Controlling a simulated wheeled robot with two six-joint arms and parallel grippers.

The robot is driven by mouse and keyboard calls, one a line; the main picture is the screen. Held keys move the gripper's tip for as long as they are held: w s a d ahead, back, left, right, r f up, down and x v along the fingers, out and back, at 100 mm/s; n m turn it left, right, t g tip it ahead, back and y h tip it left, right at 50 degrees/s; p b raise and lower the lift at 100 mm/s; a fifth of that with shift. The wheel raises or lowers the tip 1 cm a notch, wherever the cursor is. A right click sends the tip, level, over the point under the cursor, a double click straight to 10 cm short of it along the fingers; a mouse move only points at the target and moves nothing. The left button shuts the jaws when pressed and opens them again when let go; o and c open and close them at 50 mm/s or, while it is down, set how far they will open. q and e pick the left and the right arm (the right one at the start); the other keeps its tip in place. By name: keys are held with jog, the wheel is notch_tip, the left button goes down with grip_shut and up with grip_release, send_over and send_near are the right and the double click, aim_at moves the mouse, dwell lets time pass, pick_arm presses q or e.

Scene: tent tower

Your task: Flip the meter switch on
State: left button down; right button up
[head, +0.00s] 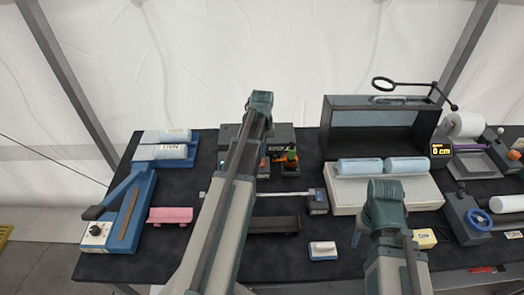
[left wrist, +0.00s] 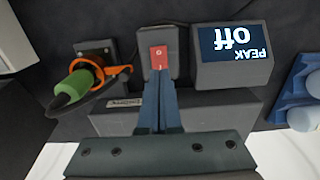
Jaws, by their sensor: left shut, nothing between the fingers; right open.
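The meter's red switch (left wrist: 159,57) sits on a dark housing in the left wrist view. The meter's display (left wrist: 232,50) beside it reads "PEAK off", upside down in this view. My left gripper (left wrist: 160,128) is shut and empty, its narrow fingers pointing at the switch. The tips overlap the switch's lower edge; I cannot tell whether they touch. In the head view my left arm covers much of the meter area, and the left fingers are hidden. My right arm shows at the right, but its gripper fingers are hidden.
A green-handled tool in an orange ring (left wrist: 85,80) stands close beside the switch. In the head view, pale blue cylinders (head: 360,167) lie on a white base at the right. A blue lever device (head: 125,210) and a pink block (head: 170,215) are at the left.

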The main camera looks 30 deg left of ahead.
aim_at(262, 163)
pick_arm(q)
jog(key=shift+f+b, duration=0.65)
jog(key=shift+f, duration=0.45)
pick_arm(e)
jog(key=shift+f, duration=1.15)
pick_arm(q)
jog(key=shift+w+f, duration=0.1)
jog(key=shift+f, duration=0.15)
pick_arm(e)
jog(key=shift+f, duration=0.25)
pick_arm(q)
jog(key=shift+r, duration=0.15)
pick_arm(e)
jog(key=shift+r, duration=0.15)
pick_arm(q)
jog(key=shift+s+d, duration=0.15)
jog(key=shift+s, duration=0.15)
jog(key=shift+s+d+r, duration=0.15)
jog(key=shift+s+d, duration=0.15)
jog(key=shift+s, duration=0.2)
pick_arm(e)
jog(key=shift+r, duration=0.15)
pick_arm(q)
jog(key=shift+w, duration=0.1)
